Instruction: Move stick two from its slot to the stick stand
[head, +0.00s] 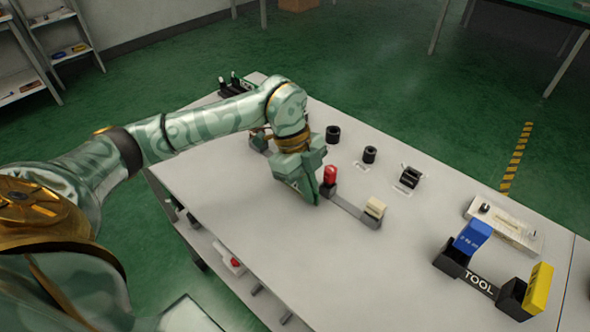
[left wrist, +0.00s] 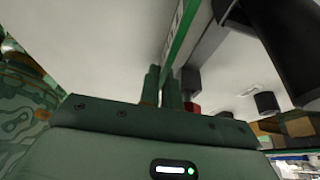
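My left gripper (head: 312,187) is low over the table, just left of a red upright piece (head: 330,174). Its two fingers (left wrist: 163,88) are close together in the left wrist view, with nothing seen between them. The red piece stands in a dark holder at one end of a grey bar (head: 350,206); a cream block (head: 375,207) is at the other end. The red piece also shows just right of the fingers in the left wrist view (left wrist: 193,108). I cannot tell which piece is stick two or which fixture is the stick stand. My right gripper is not in view.
Black round pieces (head: 333,133) (head: 369,154) and a black fixture (head: 410,177) stand behind the bar. A dark TOOL holder (head: 478,283) with blue (head: 472,236) and yellow (head: 538,288) blocks is at right. The front middle of the white table (head: 330,270) is clear.

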